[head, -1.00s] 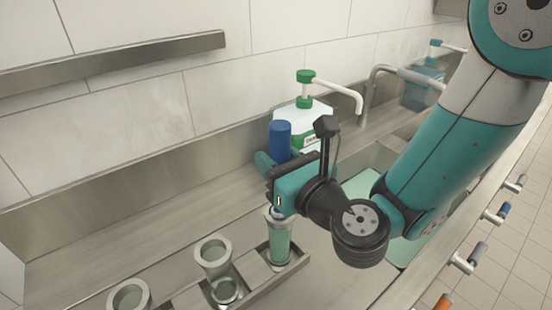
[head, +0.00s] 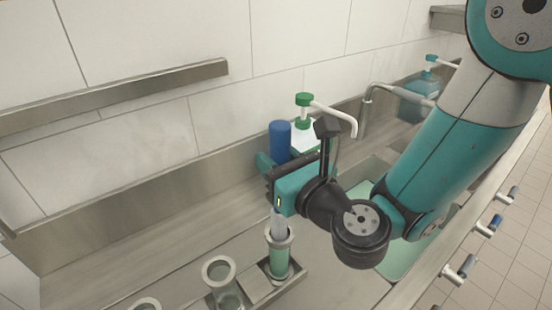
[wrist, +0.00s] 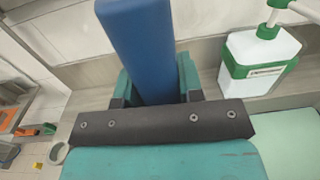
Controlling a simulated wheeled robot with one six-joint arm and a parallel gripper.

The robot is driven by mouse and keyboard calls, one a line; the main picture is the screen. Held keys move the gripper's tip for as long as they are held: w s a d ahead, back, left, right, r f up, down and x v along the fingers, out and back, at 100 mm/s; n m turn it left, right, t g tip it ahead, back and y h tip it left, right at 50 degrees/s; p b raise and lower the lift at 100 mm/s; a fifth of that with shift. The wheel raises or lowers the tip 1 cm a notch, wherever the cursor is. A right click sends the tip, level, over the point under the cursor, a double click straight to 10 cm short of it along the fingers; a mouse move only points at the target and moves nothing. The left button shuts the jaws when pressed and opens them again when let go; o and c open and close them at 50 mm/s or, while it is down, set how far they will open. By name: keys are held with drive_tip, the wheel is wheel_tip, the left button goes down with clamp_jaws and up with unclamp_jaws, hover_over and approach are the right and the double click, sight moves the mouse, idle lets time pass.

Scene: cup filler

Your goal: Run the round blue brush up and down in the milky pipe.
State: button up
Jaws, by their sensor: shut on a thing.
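The brush has a thick blue handle (head: 280,140), which stands upright between my gripper's (head: 272,167) teal fingers. The handle also fills the middle of the wrist view (wrist: 142,45), and my gripper is shut on it. A pale, greyish length of the brush shows below the gripper and runs down into the mouth of the milky pipe (head: 279,262). The pipe is a greenish see-through tube with a grey rim, standing upright in a metal rack. My gripper is above the rim, apart from it. The brush's lower end is hidden inside the pipe.
Other rimmed tubes (head: 218,271) stand to the left in the rack. A white and green pump bottle (head: 304,138) is behind the gripper, close by. A faucet (head: 370,100), a basin with green liquid and a steel wall shelf (head: 120,92) are around.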

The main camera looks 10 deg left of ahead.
sight(276, 122)
wheel_tip(276, 122, up, 8)
drive_tip(key=p, duration=0.7)
drive_tip(key=shift+f, duration=0.1)
idle(0.6)
